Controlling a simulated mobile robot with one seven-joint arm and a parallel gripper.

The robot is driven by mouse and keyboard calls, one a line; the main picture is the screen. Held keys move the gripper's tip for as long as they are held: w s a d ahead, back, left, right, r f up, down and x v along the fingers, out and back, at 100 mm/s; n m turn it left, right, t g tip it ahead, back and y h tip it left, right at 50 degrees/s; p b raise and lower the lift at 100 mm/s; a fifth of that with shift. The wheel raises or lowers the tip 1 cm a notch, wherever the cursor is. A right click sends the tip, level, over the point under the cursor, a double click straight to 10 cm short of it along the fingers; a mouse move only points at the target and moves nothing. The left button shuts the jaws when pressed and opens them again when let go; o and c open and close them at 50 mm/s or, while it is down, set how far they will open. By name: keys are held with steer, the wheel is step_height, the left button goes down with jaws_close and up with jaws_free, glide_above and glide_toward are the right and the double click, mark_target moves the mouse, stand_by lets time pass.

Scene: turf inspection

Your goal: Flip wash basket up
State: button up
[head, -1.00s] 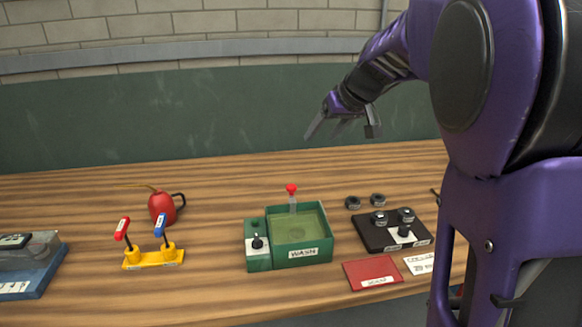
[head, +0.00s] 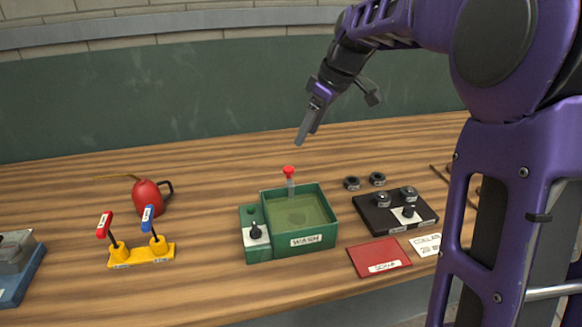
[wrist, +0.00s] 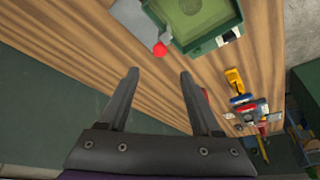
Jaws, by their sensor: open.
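The green wash basin box (head: 304,241) labelled "WASH" stands on the wooden bench, with murky greenish content inside. A red-knobbed handle (head: 289,170) on a grey stem rises upright at its back edge. The box (wrist: 215,40) and the red knob (wrist: 159,49) also show at the top of the wrist view. A green side block (head: 256,233) with a black switch adjoins the box on the left. My gripper (head: 303,138) is above and behind the red knob, apart from it, pointing down. In the wrist view my gripper (wrist: 160,75) has its fingers spread and nothing between them.
A yellow base with red and blue levers (head: 142,254) and a red oil can (head: 148,198) are left of the box. A black panel with knobs (head: 395,213), a red plate (head: 379,257) and two dark rings (head: 364,181) are to the right. A green wall (head: 150,110) stands behind.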

mark_target(289, 169)
steer(key=b+x, duration=0.1)
steer(key=x, duration=1.1)
steer(key=shift+a, duration=0.1)
jaws_close()
stand_by(1.0)
